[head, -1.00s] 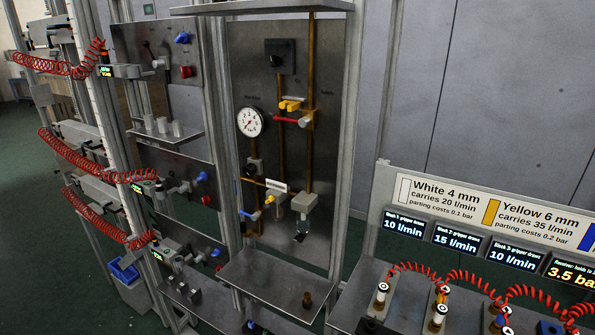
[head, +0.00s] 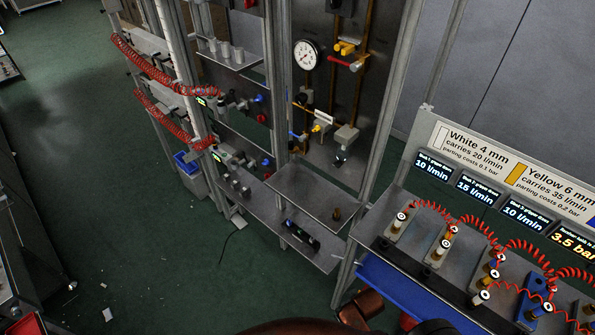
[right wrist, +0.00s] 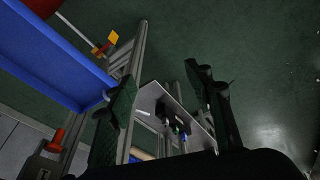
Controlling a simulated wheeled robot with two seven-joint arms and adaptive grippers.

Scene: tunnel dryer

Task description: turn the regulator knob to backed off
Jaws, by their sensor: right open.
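The metal regulator panel stands upright in the upper middle of the head view. On it is a round white gauge (head: 306,55). A black knob (head: 302,97) sits just below the gauge, small and dark. I take it to be the regulator knob, but cannot read its setting. My right gripper (right wrist: 160,80) shows in the right wrist view, with its two dark fingers spread apart and nothing between them. It is apart from the knob, which I cannot make out in that view. My left gripper is not in view.
A metal shelf (head: 306,190) juts out below the panel. At right stands a bench with coiled red hoses (head: 430,208) and a sign (head: 515,165). A blue tray (head: 420,295) is under its front edge. The green floor (head: 150,220) at left centre is largely clear.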

